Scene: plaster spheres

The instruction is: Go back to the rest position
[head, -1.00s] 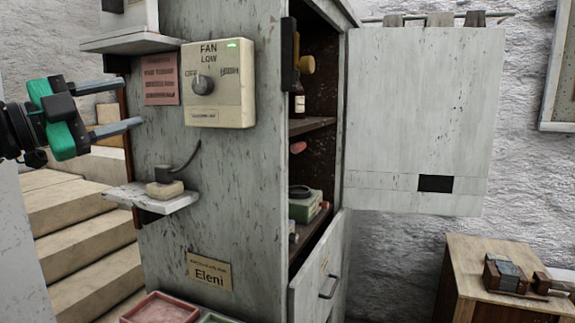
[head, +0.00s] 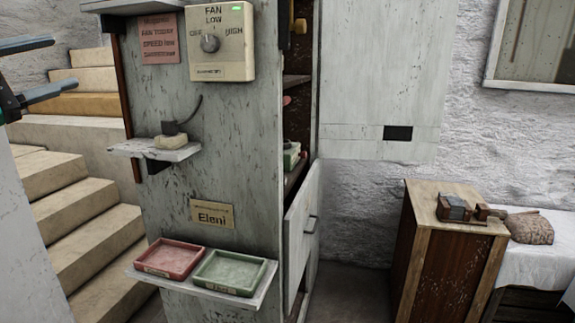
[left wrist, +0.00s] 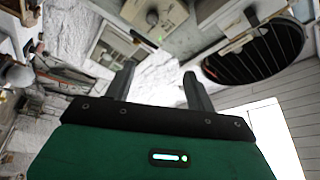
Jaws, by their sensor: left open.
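My left gripper (head: 42,68) is at the far left edge of the head view, with only its two dark fingers and a bit of its green body showing. The fingers are apart with nothing between them. In the left wrist view the same gripper (left wrist: 158,82) also shows spread, empty fingers in front of its green body. My right gripper is in neither view.
A small shelf (head: 125,149) juts from the cabinet's side. A lower shelf (head: 190,289) holds a red tray (head: 170,259) and a green tray (head: 229,272). The cabinet door (head: 380,80) stands open. Stone steps (head: 70,200) are at left, a wooden stand (head: 440,260) at right.

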